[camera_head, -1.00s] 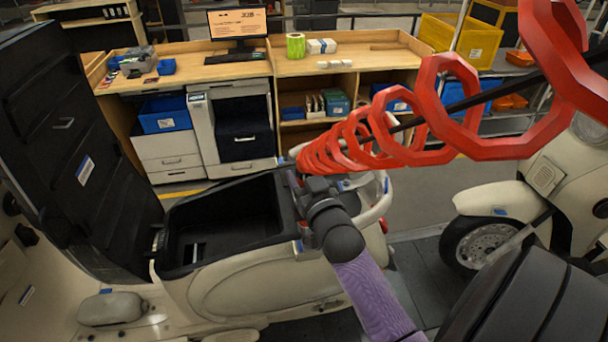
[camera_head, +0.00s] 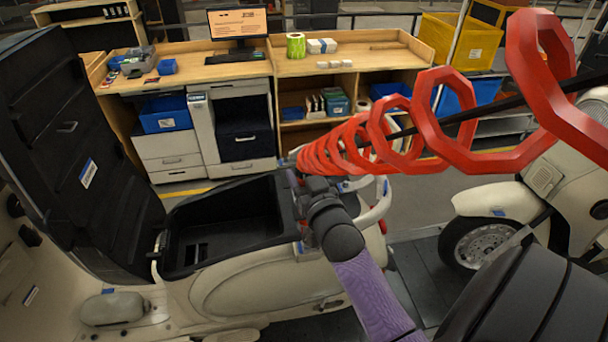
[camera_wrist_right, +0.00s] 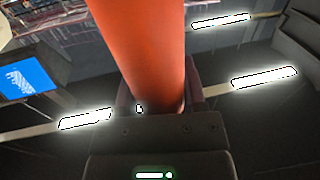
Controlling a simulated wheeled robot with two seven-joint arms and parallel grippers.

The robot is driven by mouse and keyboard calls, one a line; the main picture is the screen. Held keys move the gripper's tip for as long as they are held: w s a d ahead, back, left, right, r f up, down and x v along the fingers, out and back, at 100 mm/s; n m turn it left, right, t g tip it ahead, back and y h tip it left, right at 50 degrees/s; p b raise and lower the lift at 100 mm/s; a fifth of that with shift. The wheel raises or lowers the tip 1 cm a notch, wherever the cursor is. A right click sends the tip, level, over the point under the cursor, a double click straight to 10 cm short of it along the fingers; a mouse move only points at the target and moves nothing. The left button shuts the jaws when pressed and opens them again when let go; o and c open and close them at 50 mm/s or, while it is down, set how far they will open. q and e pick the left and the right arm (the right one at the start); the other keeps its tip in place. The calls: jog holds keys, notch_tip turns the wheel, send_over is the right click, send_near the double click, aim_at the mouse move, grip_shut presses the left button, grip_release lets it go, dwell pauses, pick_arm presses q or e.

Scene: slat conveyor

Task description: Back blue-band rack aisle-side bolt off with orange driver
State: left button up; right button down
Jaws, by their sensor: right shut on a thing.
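My right gripper (camera_head: 305,188) is at the rear of the near cream scooter (camera_head: 245,285), beside its pale tubular rack (camera_head: 378,212), which has small blue marks. In the right wrist view the gripper is shut on the orange driver (camera_wrist_right: 140,50), a thick cylinder standing between the jaws. In the head view the driver's body is largely hidden behind the gripper and a red coiled hose (camera_head: 445,158). The driver's tip and the bolt are not visible. I cannot tell whether the driver touches the rack. My left gripper is out of view.
The scooter's seat (camera_head: 75,150) is raised over an open black storage well (camera_head: 225,228). A second cream scooter (camera_head: 485,203) stands at the right. A wooden workbench (camera_head: 345,64) with a monitor (camera_head: 238,24) is behind. The coil crosses the upper right.

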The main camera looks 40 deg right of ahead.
aim_at(303, 154)
jog(key=shift+r, duration=0.1)
notch_tip(303, 154, up, 3)
jog(key=p, duration=0.3)
jog(key=shift+r+p, duration=0.35)
jog(key=shift+r, duration=0.9)
jog(key=shift+a+f, duration=0.1)
